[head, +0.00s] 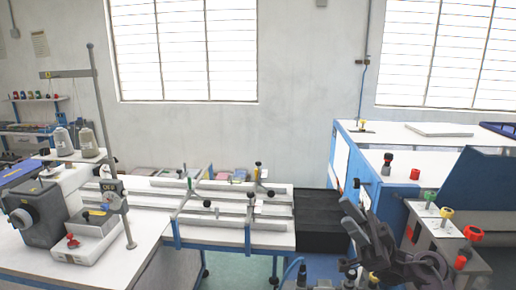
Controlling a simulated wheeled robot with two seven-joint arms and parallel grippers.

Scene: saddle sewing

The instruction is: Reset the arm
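My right gripper (352,216) is at the lower right of the head view, dark grey, with its arm coming up from the bottom edge. Its two fingers point up and to the left and look apart, with nothing seen between them. It is in front of the black panel (322,222) and left of the grey control box with knobs. My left gripper is not in view.
A sewing machine (40,215) with thread cones (88,142) stands on the white table at left. Clamped rails (225,208) lie on the middle table. A blue-sided white workstation (400,150) and a control box (430,238) with red and yellow knobs stand at right.

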